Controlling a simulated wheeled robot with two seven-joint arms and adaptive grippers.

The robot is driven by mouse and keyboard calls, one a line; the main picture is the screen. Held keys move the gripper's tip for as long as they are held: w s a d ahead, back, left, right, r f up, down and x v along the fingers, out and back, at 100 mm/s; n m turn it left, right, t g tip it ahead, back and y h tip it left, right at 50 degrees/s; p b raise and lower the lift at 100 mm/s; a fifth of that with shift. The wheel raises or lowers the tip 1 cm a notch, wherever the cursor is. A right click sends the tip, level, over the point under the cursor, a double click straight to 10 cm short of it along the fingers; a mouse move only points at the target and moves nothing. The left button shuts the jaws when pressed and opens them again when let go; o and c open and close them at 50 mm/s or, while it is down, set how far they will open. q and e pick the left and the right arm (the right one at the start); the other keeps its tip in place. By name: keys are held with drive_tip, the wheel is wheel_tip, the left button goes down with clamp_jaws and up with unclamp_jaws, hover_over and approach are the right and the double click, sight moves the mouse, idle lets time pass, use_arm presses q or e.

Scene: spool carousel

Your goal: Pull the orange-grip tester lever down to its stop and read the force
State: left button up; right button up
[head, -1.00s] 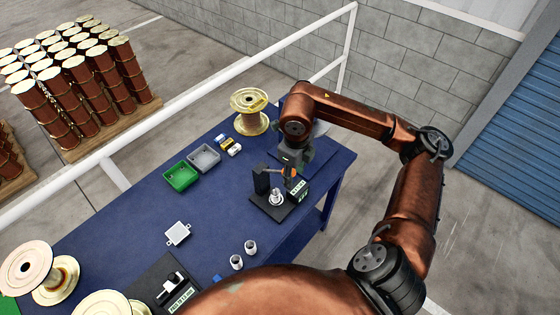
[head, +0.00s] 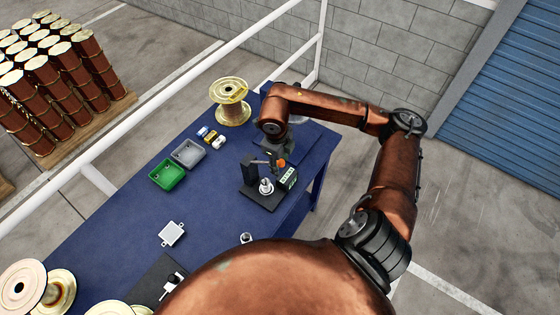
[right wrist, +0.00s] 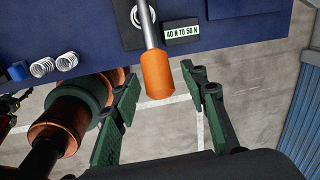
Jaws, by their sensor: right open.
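The spring tester (head: 250,173) stands on a black base on the blue table, with a spring (head: 266,187) on it. Its lever ends in an orange grip (head: 282,163), which also shows large in the right wrist view (right wrist: 157,75). The lever's rod sticks out from the tester toward the wrist camera. A label reading "40 N TO 50 N" (right wrist: 181,31) sits beside the rod. My right gripper (right wrist: 160,72) is open, with the orange grip between its two spread fingers; I see no clear contact. No force reading is legible. My left gripper is out of view.
A white box (head: 172,233) lies nearer. Loose springs (right wrist: 67,62) stand near the table edge. A white rail runs behind the table.

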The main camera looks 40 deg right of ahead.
drive_tip(key=shift+f, duration=0.1)
drive_tip(key=shift+c, duration=0.9)
drive_tip(key=c, duration=0.6)
clamp_jaws()
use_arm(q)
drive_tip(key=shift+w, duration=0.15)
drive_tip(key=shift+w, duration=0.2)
